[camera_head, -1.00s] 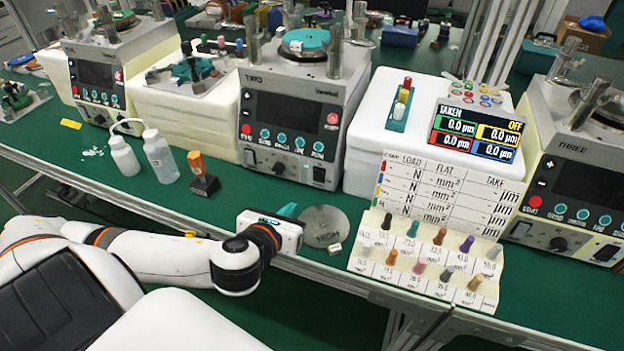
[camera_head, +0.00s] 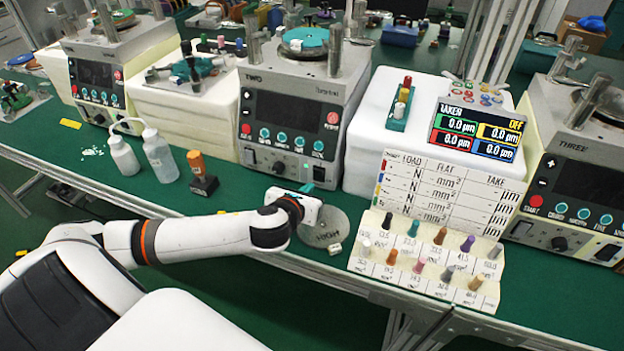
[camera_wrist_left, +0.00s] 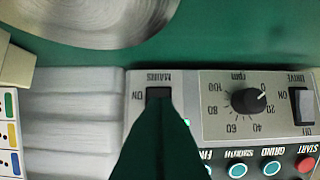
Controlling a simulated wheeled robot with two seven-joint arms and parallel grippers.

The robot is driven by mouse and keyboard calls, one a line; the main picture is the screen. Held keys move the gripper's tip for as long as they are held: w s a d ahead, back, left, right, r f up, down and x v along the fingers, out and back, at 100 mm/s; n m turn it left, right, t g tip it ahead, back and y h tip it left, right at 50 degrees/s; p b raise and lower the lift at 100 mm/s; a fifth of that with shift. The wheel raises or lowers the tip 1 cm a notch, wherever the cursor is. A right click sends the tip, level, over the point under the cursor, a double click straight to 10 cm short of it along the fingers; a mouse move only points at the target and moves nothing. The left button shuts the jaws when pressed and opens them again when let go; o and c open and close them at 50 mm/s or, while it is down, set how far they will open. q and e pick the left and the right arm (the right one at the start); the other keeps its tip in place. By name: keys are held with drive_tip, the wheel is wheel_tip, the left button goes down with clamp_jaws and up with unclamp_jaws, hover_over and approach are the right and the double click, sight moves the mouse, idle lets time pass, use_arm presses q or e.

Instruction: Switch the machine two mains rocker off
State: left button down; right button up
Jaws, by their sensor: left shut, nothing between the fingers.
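Machine two (camera_head: 290,115) stands at the middle of the bench, with its control panel facing me. Its black mains rocker (camera_head: 319,173) is at the panel's lower right. In the wrist view, the rocker (camera_wrist_left: 158,93) shows upside down under the MAINS label, beside the word ON. My left gripper (camera_head: 308,188) is shut and empty, close to the lower edge of the panel by the rocker. Its dark green fingers (camera_wrist_left: 156,135) cover part of the rocker in the wrist view. I cannot tell whether they touch it or which way it is tipped. My right gripper is out of view.
The rpm knob (camera_wrist_left: 248,101) and drive rocker (camera_wrist_left: 302,106) sit beside the mains rocker. A round metal plate (camera_head: 324,228) lies below the gripper. A card with coloured pegs (camera_head: 425,262) is to the right; bottles (camera_head: 160,155) and a stamp (camera_head: 203,182) to the left.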

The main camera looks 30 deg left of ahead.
sight(317, 174)
use_arm(q)
drive_tip(key=shift+w+a+r, duration=0.2)
drive_tip(key=shift+w, duration=0.6)
drive_tip(key=shift+w+a+r, duration=0.15)
drive_tip(key=shift+w, duration=0.65)
drive_tip(key=shift+w+r+p, duration=0.15)
drive_tip(key=shift+r+p, duration=0.25)
drive_tip(key=shift+p, duration=0.7)
drive_tip(key=shift+f, duration=0.35)
drive_tip(key=shift+r+p, duration=0.85)
drive_tip(key=shift+p, duration=0.35)
